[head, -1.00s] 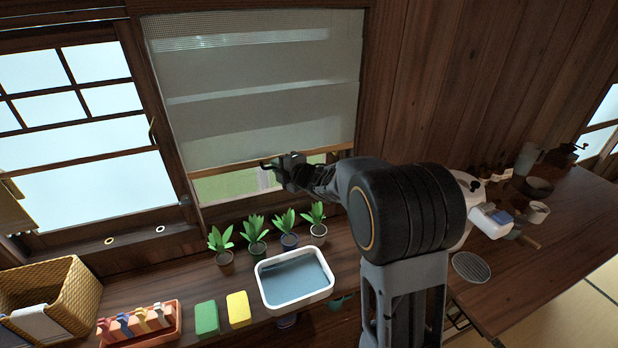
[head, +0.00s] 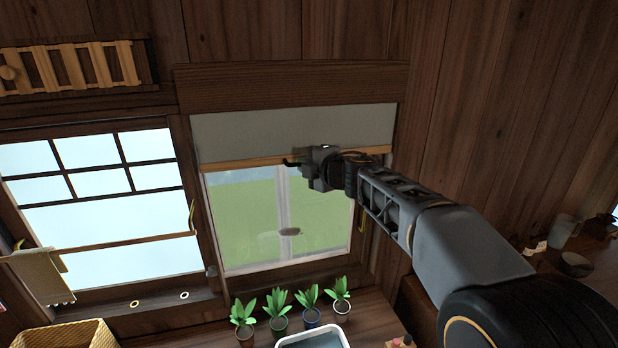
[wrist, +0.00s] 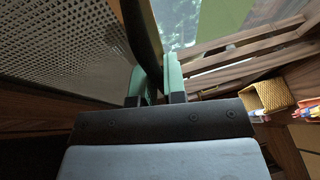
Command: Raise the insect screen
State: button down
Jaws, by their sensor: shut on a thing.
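The insect screen (head: 290,128) is a grey roller sheet in the right-hand window of the head view. It covers only the upper part of the opening. A wooden bar (head: 245,163) runs along its lower edge. Below the bar, the window pane (head: 240,215) and green ground outside are visible. The exact contact is partly hidden by the gripper.
Several potted plants (head: 311,309) and a white basin (head: 310,338) stand on the counter below. A wicker basket (head: 75,335) is at the lower left and also shows in the wrist view (wrist: 268,95). A wooden header (head: 290,85) is above the screen. A cloth (head: 42,275) hangs at left.

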jog(key=shift+r, duration=0.4)
jog(key=c, duration=1.5)
grip_release()
jog(key=shift+a, duration=0.1)
jog(key=b+v, duration=0.2)
jog(key=v, duration=1.2)
jog(key=shift+w, duration=0.1)
